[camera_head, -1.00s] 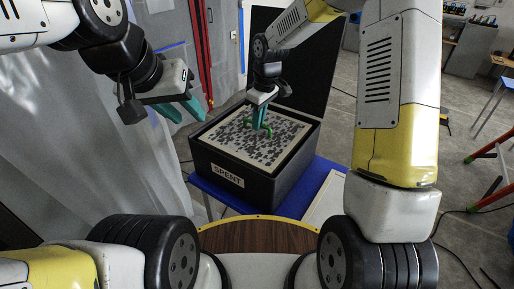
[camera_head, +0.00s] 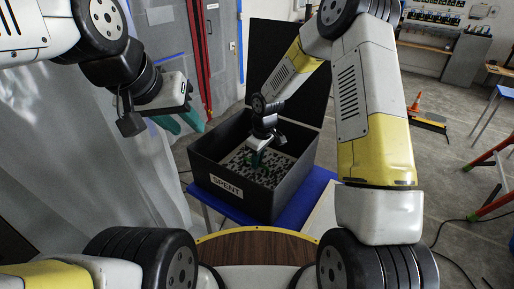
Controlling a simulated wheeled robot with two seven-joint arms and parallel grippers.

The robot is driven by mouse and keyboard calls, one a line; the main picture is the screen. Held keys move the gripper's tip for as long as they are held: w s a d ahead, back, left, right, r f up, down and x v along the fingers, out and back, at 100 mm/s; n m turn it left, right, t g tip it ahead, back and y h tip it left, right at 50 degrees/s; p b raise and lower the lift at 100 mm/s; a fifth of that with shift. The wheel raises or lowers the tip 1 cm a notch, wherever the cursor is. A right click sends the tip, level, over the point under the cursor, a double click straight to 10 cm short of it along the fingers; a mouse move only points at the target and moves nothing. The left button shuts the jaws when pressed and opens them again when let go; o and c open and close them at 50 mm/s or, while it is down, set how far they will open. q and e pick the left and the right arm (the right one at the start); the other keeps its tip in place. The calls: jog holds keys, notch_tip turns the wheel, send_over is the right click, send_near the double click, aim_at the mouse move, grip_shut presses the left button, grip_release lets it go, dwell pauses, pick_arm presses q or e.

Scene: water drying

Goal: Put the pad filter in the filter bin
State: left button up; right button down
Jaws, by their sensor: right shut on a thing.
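The pad filter (camera_head: 240,160) is a pale square pad with dark speckles. It lies inside the filter bin (camera_head: 285,197), a black open box labelled "SPENT", well below the rim. My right gripper (camera_head: 258,160) reaches down into the bin and is shut on the pad's green handle, which is mostly hidden by the fingers. Whether the pad touches the bin floor is hidden. My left gripper (camera_head: 182,124) is in the air to the left of the bin, its teal fingers apart and empty.
The bin's black lid (camera_head: 285,60) stands raised behind it. The bin rests on a blue table (camera_head: 305,198). A grey plastic curtain (camera_head: 110,150) hangs at left.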

jog(key=shift+f, duration=0.3)
jog(key=c, duration=1.5)
grip_release()
jog(key=s+d+r+m+t, duration=0.1)
jog(key=s+d+r, duration=0.2)
jog(key=r, duration=0.6)
jog(key=s+d+r+m, duration=0.2)
jog(key=s+d+r, duration=0.1)
jog(key=r, duration=0.5)
jog(key=s+d+r+m+t, duration=0.1)
jog(key=s+d+r, duration=0.2)
jog(key=r, duration=0.6)
jog(key=s+d+r+m+t, duration=0.1)
jog(key=s+d+r+m, duration=0.1)
jog(key=s, duration=0.6)
jog(key=s+d+r+m+t, duration=0.2)
jog(key=s+d+r+m, duration=0.1)
jog(key=s, duration=0.5)
jog(key=shift+r+m+y, duration=0.3)
jog(key=shift+r+m, duration=0.25)
jog(key=shift+m, duration=0.25)
jog(key=shift+s+d, duration=0.1)
